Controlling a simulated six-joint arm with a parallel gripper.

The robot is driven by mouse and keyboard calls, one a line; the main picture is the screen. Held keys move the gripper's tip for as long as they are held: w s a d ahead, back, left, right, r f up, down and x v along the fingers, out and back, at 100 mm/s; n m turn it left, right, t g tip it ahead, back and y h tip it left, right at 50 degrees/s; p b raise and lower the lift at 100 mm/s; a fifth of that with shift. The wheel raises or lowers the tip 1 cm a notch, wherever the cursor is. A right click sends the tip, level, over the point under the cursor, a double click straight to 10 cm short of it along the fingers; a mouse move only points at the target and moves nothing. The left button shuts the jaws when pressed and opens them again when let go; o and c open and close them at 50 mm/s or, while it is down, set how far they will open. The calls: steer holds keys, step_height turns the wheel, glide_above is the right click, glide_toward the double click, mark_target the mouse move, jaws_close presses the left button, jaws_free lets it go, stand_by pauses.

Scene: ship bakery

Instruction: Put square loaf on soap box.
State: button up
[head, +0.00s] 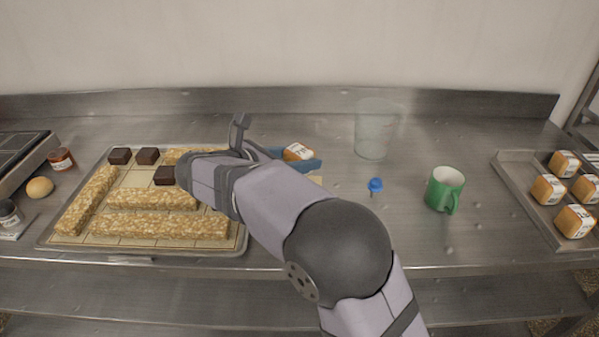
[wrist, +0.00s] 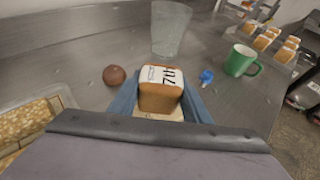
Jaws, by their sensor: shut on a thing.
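The square loaf (head: 298,152) is golden brown with a white printed label on top. In the wrist view the loaf (wrist: 160,95) sits between the two blue fingers of my gripper (wrist: 160,100), which is shut on it. In the head view my gripper (head: 298,160) is partly hidden by my own arm. A pale beige thing (wrist: 158,115) shows just below the loaf in the wrist view. It may be the soap box, but most of it is hidden, and I cannot tell whether the loaf touches it.
A tray (head: 240,243) of oat bars and dark squares lies left. A clear cup (head: 372,130), a blue pin (head: 375,185) and a green mug (head: 445,188) stand right. A tray of several loaves (head: 520,200) is far right. A brown ball (wrist: 114,75) lies near my gripper.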

steer(key=shift+f, duration=1.9)
steer(key=shift+f, duration=0.15)
steer(key=o, duration=1)
steer(key=shift+o, duration=0.2)
steer(key=shift+r, duration=0.2)
steer(key=v, duration=1.2)
